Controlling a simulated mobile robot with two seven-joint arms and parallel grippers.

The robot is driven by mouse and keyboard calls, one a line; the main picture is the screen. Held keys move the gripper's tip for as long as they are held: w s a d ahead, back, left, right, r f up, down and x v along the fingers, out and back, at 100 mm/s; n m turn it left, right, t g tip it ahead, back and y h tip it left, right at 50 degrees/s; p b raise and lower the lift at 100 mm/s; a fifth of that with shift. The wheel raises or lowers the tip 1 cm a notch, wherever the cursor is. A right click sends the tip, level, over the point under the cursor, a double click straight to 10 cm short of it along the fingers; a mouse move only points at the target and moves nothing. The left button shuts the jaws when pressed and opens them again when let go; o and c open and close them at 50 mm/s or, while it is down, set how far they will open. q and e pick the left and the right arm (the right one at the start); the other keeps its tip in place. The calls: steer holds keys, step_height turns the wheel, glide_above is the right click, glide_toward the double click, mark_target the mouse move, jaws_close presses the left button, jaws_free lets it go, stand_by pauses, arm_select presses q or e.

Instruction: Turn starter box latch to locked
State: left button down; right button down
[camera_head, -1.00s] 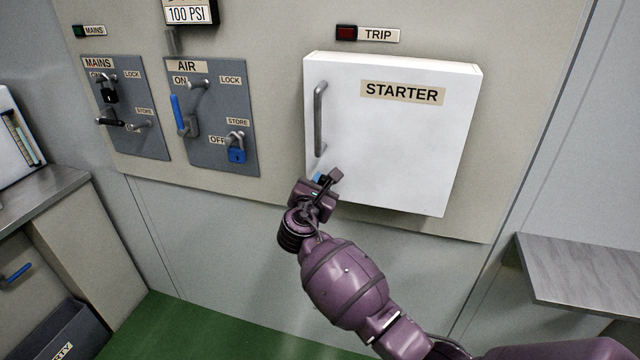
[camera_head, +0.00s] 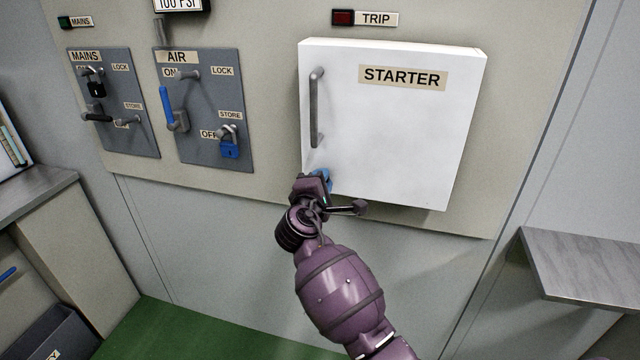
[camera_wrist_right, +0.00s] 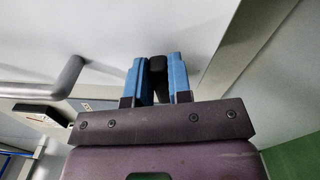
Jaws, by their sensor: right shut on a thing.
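The white starter box (camera_head: 400,130) is closed on the wall panel, with a STARTER label (camera_head: 403,77) and a grey vertical handle (camera_head: 316,107) on its left side. The handle also shows in the right wrist view (camera_wrist_right: 68,80). My right gripper (camera_head: 324,180) is at the box's lower left corner, below the handle. In the right wrist view its blue fingertips (camera_wrist_right: 157,75) are shut on a small black latch (camera_wrist_right: 158,72) on the box front. In the head view the gripper hides the latch, so its exact angle is unclear. My left gripper is not in view.
Left of the box are the AIR panel (camera_head: 215,95) with a blue lever and blue padlock (camera_head: 229,147), and the MAINS panel (camera_head: 133,90) with a black padlock (camera_head: 96,88). A grey shelf (camera_head: 580,265) juts out at right. A counter (camera_head: 35,190) stands at left.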

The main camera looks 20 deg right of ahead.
steer(key=shift+f+m+b, duration=0.15)
steer(key=shift+m+b, duration=0.2)
steer(key=shift+m, duration=0.4)
steer(key=shift+f+m+b, duration=0.15)
steer(key=shift+m+b, duration=0.2)
steer(key=shift+m, duration=0.4)
steer(key=c, duration=1)
jaws_free()
steer(key=shift+c, duration=0.2)
steer(key=shift+r, duration=0.1)
steer(key=shift+s, duration=0.1)
